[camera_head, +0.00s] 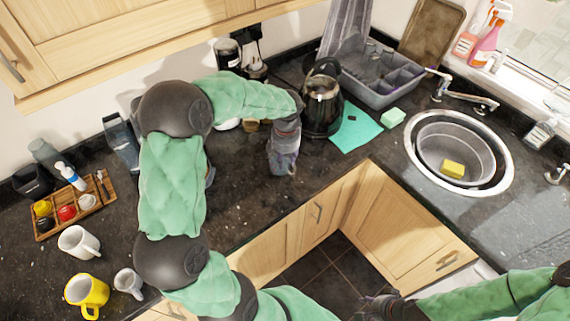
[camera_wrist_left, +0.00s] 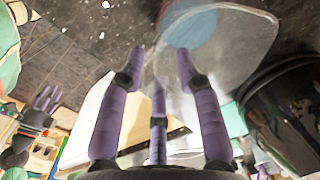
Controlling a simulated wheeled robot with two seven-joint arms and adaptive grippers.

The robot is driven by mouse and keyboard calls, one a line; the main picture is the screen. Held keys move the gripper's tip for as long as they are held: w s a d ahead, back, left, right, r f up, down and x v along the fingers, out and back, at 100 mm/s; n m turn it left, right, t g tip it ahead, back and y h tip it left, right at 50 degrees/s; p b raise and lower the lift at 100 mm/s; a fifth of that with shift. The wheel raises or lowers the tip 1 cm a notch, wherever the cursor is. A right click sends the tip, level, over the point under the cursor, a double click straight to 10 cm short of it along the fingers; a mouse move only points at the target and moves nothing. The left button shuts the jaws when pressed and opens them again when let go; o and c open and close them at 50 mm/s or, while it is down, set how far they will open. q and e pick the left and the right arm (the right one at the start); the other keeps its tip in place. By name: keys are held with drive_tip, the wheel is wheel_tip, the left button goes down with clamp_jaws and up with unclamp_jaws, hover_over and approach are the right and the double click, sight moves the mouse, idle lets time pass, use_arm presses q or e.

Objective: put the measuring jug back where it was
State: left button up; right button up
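A clear, see-through vessel with a rounded rim, which looks like the measuring jug (camera_wrist_left: 245,60), is at the fingertips of my left gripper (camera_wrist_left: 160,75) in the left wrist view. A bluish disc shows through it. In the head view my left gripper (camera_head: 283,160) points down over the counter, left of the kettle; the jug is hard to make out there. The fingers stand apart, and I cannot tell whether they grip the clear wall. My right gripper (camera_head: 380,307) is low in the head view, away from the counter; its fingers look spread in the left wrist view (camera_wrist_left: 42,105).
A black and glass kettle (camera_head: 322,105) stands close right of my left gripper, beside a teal cloth (camera_head: 357,127) and a grey dish rack (camera_head: 380,80). A sink (camera_head: 415,165) is at right. Mugs (camera_head: 78,242) and a wooden tray (camera_head: 48,225) are at left. The front counter is clear.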

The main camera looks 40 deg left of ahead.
use_arm(q)
wheel_tip(320, 180, up, 6)
drive_tip(key=shift+d+r+p, duration=0.1)
drive_tip(key=shift+d+p, duration=0.05)
drive_tip(key=shift+p, duration=0.25)
idle(1.1)
